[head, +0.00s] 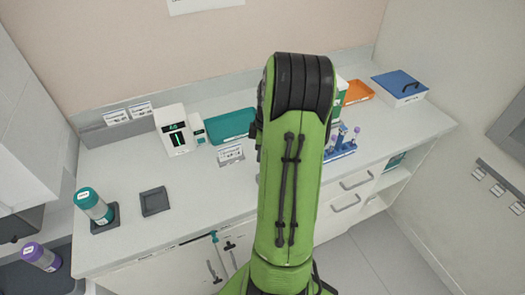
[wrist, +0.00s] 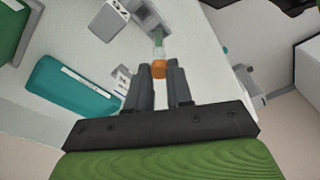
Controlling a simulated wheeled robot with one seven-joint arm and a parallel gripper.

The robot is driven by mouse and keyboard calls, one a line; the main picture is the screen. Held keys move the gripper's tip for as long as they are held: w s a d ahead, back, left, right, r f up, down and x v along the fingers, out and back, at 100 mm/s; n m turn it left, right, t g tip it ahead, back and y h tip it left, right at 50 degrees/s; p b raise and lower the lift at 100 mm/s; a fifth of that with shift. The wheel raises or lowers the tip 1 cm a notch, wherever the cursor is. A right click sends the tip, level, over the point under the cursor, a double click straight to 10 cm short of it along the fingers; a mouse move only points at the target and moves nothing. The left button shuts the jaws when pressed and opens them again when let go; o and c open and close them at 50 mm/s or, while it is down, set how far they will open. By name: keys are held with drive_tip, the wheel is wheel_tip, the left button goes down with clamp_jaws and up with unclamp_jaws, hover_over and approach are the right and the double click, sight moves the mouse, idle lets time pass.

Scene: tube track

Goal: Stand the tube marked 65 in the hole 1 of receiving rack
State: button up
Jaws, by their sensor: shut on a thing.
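In the wrist view my gripper (wrist: 159,75) is shut on a tube with an orange cap (wrist: 158,69). The clear tube body (wrist: 158,45) points away from my fingers, with something green along it. No number can be read on it. In the head view my green arm hides my gripper and the held tube. A blue rack (head: 341,152) with several purple-capped tubes stands on the counter just right of my arm, partly hidden by it. I cannot tell whether it is the receiving rack, and no hole numbers are readable.
A teal tray (head: 230,126), a white device (head: 173,129), an orange tray (head: 357,92) and a blue-lidded box (head: 399,88) stand along the back. A teal-capped container (head: 94,206) and an empty dark holder (head: 154,201) are at left. The counter's front middle is clear.

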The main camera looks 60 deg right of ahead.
drive_tip(key=shift+f, duration=0.15)
drive_tip(key=shift+f+b, duration=0.5)
drive_tip(key=shift+b, duration=0.1)
drive_tip(key=o, duration=0.9)
drive_tip(key=r, duration=0.5)
drive_tip(key=s+r+p, duration=0.1)
drive_tip(key=r, duration=0.4)
drive_tip(key=d+r+p, duration=0.1)
drive_tip(key=r, duration=0.4)
drive_tip(key=shift+s+r, duration=0.3)
drive_tip(key=shift+r, duration=0.05)
